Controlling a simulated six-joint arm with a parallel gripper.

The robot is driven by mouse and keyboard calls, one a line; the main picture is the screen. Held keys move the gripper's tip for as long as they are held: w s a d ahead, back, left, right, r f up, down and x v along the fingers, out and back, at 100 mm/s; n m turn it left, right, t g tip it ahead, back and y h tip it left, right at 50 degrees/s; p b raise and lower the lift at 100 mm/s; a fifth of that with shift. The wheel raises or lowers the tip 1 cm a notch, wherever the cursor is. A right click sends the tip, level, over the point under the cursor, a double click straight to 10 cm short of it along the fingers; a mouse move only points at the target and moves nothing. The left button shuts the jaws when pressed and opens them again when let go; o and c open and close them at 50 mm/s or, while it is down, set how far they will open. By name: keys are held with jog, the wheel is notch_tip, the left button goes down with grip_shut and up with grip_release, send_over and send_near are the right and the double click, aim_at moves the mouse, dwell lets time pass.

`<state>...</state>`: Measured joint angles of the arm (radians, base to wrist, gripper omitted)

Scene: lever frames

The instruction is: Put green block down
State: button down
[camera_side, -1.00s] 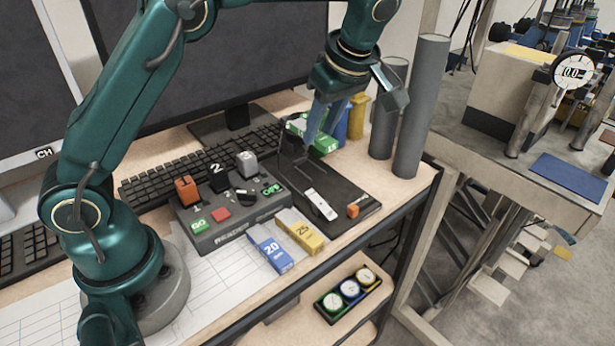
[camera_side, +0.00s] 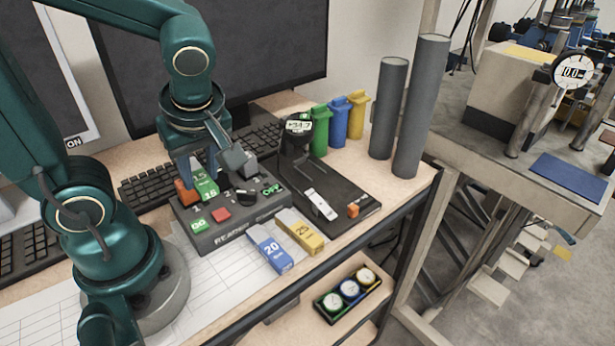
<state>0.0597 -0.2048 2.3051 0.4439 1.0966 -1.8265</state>
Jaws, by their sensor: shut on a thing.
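The green block (camera_side: 207,187) shows at the upper left of the dark reader box (camera_side: 235,224). My gripper (camera_side: 202,176) points down and is shut on it. The blue block (camera_side: 271,249) and the yellow block (camera_side: 301,231) lie side by side in front of the box, apart from my gripper.
A black plate (camera_side: 338,213) with a gauge display (camera_side: 298,127) is to the right. Green (camera_side: 319,132), blue (camera_side: 339,122) and yellow (camera_side: 357,112) canisters and grey cylinders (camera_side: 419,110) stand behind.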

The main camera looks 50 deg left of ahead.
jog(key=shift+s+a, duration=0.1)
jog(key=shift+s, duration=0.35)
jog(key=shift+r, duration=0.1)
send_over(245, 272)
jog(key=d, duration=0.1)
jog(key=f, duration=0.6)
jog(key=shift+d+f, duration=0.2)
jog(key=shift+f, duration=2.15)
jog(key=shift+f, duration=0.1)
jog(key=c, duration=0.6)
grip_release()
jog(key=shift+f, duration=0.1)
